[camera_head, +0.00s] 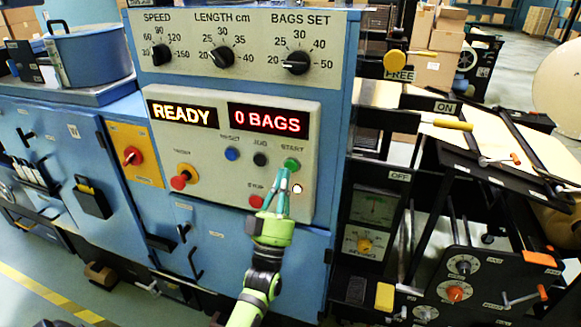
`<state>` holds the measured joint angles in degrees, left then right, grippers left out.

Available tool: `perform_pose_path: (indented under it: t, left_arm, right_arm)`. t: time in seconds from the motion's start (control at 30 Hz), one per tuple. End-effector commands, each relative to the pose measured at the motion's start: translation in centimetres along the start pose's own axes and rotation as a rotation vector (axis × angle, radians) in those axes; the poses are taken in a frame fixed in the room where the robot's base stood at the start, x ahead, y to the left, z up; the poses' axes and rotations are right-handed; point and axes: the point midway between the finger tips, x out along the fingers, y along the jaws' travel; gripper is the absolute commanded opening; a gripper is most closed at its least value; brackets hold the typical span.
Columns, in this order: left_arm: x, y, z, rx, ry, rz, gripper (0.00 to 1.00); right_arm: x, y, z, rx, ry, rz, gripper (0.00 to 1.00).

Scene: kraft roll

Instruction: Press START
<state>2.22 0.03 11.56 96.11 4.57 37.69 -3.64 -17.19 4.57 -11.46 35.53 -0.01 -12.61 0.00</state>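The green START button (292,164) is on the pale control panel, at the right under the display that reads "0 BAGS" (268,120). My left gripper (284,172) comes up from below, with its teal fingers together and empty. Its fingertips are just below and left of the button and overlap its lower edge in the picture. I cannot tell whether they touch it. The left display reads "READY" (182,113). My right gripper is not in view.
A red STOP button (256,201) is close left of my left gripper, and a lit white lamp (297,188) close right. A blue button (232,154), a black button (260,159) and a red knob (180,181) share the panel. Levers and rollers stand at right.

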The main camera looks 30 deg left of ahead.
Motion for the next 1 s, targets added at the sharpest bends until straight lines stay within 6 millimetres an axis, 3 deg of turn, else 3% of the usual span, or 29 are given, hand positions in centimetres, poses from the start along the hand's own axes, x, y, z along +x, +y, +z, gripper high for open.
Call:
perform_pose_path:
  t: [1.0]
  left_arm:
    - [0.61, 0.00, 0.60, 0.000, 0.000, 0.000, 0.00]
  right_arm:
    - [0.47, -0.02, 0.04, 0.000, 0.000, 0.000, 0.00]
